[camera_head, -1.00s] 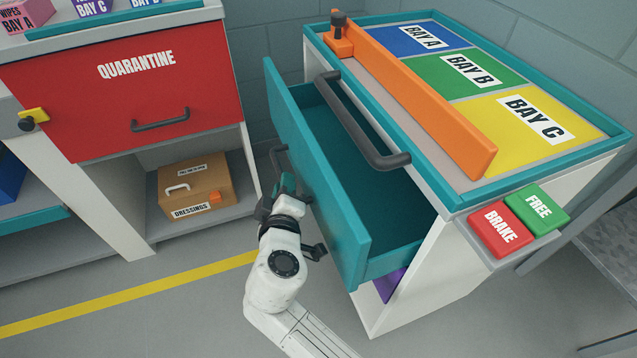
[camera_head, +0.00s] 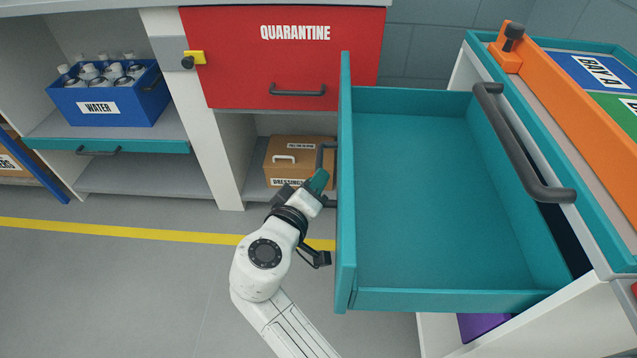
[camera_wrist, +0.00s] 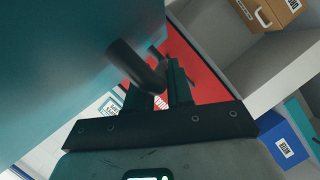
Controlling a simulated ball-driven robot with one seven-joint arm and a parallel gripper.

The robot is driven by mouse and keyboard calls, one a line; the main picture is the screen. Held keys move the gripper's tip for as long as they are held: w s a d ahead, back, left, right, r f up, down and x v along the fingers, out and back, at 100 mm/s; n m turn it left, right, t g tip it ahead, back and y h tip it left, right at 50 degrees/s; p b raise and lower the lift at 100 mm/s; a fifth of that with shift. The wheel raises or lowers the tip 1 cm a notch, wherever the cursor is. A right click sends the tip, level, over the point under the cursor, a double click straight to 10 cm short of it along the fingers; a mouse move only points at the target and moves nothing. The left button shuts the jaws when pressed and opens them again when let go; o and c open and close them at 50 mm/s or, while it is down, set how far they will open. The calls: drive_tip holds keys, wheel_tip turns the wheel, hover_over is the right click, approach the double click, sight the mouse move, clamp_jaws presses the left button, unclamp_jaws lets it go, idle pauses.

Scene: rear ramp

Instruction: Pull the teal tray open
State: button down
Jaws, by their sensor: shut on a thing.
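The teal tray (camera_head: 440,190) is a drawer that stands far out of the cart on the right. Its inside is in view and empty. Its front panel faces left, with a dark bar handle (camera_head: 327,154) on the outer face. My gripper (camera_head: 321,181) is shut on this handle, beside the front panel. In the wrist view, the handle (camera_wrist: 133,66) runs from the teal panel into my gripper (camera_wrist: 163,88). The exact contact of the fingers is partly hidden there.
The cart top carries an orange bar (camera_head: 575,105) and a dark fixed handle (camera_head: 520,150). A red quarantine panel (camera_head: 285,60) and a cardboard dressings box (camera_head: 297,163) stand behind. A blue water crate (camera_head: 110,100) is at the left. The floor on the left is clear.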

drive_tip(key=shift+f, duration=0.1)
drive_tip(key=c, duration=1.1)
unclamp_jaws()
drive_tip(key=p+v, duration=0.2)
drive_tip(key=v, duration=0.8)
drive_tip(key=shift+s+p, duration=0.3)
drive_tip(key=shift+s, duration=0.05)
drive_tip(key=shift+a, duration=0.2)
